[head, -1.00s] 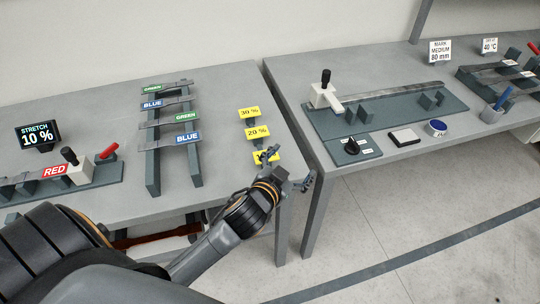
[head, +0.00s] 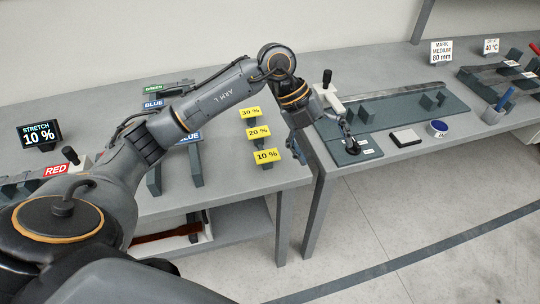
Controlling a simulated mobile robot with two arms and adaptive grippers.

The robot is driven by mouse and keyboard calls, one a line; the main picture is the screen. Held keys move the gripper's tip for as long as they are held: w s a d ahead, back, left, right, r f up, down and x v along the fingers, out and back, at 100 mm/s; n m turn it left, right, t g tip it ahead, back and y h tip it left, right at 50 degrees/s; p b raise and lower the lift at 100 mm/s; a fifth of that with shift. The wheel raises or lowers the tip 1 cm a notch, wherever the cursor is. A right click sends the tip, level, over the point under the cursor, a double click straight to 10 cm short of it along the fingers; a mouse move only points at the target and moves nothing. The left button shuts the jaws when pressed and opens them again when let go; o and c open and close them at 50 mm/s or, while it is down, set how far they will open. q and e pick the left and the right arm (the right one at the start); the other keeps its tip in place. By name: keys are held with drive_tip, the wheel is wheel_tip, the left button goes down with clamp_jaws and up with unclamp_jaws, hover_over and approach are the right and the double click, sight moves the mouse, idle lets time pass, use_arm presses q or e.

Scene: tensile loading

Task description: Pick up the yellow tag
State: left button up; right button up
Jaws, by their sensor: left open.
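Three yellow tags stand in a column near the right edge of the left table. They read 30 % (head: 250,113), 20 % (head: 258,132) and 10 % (head: 266,155), from back to front. Each stands upright on a small dark base. My left gripper (head: 322,142) is open and empty, pointing down, to the right of the tags around the gap between the two tables. One finger shows close to the right of the tags, the other near the black knob on the right table. My right gripper is not in view.
A dark rack (head: 195,165) with green- and blue-labelled strips stands left of the tags, partly behind my arm. A stretch display (head: 39,134) is at far left. The right table holds a dark fixture (head: 400,110), a white pad (head: 406,137) and a blue round container (head: 437,128).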

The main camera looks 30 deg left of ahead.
use_arm(q)
drive_tip(key=a+r+n+y, duration=0.3)
drive_tip(key=a+y, duration=0.4)
drive_tip(key=a, duration=0.8)
drive_tip(key=p, duration=0.2)
hover_over(267, 156)
drive_tip(key=shift+n+g, duration=0.3)
drive_tip(key=shift+g, duration=0.1)
drive_tip(key=f, duration=0.8)
drive_tip(key=shift+s+d+f, duration=0.15)
drive_tip(key=shift+s+d, duration=0.05)
drive_tip(key=shift+s, duration=0.2)
drive_tip(key=shift+w+f, duration=0.1)
drive_tip(key=shift+f, duration=0.5)
drive_tip(key=f, duration=0.1)
drive_tip(key=f+p, duration=0.1)
drive_tip(key=f, duration=0.1)
drive_tip(key=shift+w+a+f+p, duration=0.15)
drive_tip(key=shift+w+f+p, duration=0.15)
drive_tip(key=shift+p, duration=0.05)
drive_tip(key=shift+f, duration=0.4)
drive_tip(key=shift+f, duration=0.2)
